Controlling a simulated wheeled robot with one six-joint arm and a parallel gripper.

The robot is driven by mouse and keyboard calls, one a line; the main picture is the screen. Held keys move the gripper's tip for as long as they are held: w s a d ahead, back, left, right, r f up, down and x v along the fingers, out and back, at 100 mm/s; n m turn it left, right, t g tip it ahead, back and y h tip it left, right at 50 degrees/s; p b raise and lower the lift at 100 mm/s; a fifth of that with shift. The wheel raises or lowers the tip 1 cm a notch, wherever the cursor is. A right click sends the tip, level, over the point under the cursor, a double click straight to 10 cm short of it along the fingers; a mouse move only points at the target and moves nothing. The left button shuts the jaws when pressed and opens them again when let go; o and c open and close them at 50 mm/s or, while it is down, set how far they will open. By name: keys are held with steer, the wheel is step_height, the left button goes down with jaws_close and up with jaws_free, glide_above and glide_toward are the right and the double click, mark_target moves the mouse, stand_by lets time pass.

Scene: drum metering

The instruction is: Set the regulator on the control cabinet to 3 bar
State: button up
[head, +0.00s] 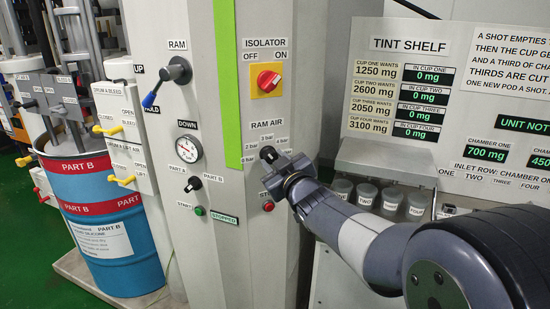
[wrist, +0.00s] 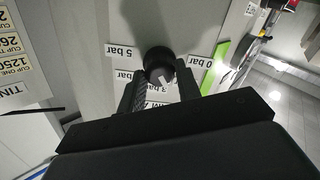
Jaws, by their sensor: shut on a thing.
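The regulator is a black knob (head: 268,153) under the "RAM AIR" label on the grey control cabinet (head: 235,235). Small bar labels surround it. My gripper (head: 275,162) is shut on the knob, coming from the lower right. In the wrist view the round knob (wrist: 158,62) sits between the two fingers of my gripper (wrist: 160,82). The "5 bar" label (wrist: 122,51) and "0 bar" label (wrist: 201,62) show on either side, and a partly covered label seems to read "3 bar" (wrist: 157,89). I cannot tell which label the knob's pointer faces.
Above is the red and yellow isolator switch (head: 268,81). To the left are the blue-handled ram lever (head: 165,85), a round gauge (head: 189,148), a black selector (head: 193,184) and a green start button (head: 199,211). A red button (head: 268,206) lies just below my gripper. The tint shelf (head: 385,165) stands right.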

steer(key=m+p, duration=0.2)
steer(key=m, duration=0.4)
steer(key=shift+f+m, duration=0.1)
steer(key=shift+m, duration=0.2)
stand_by(0.5)
steer(key=o, duration=1)
steer(key=b+v, duration=0.1)
steer(key=v, duration=1)
steer(key=shift+w, duration=0.15)
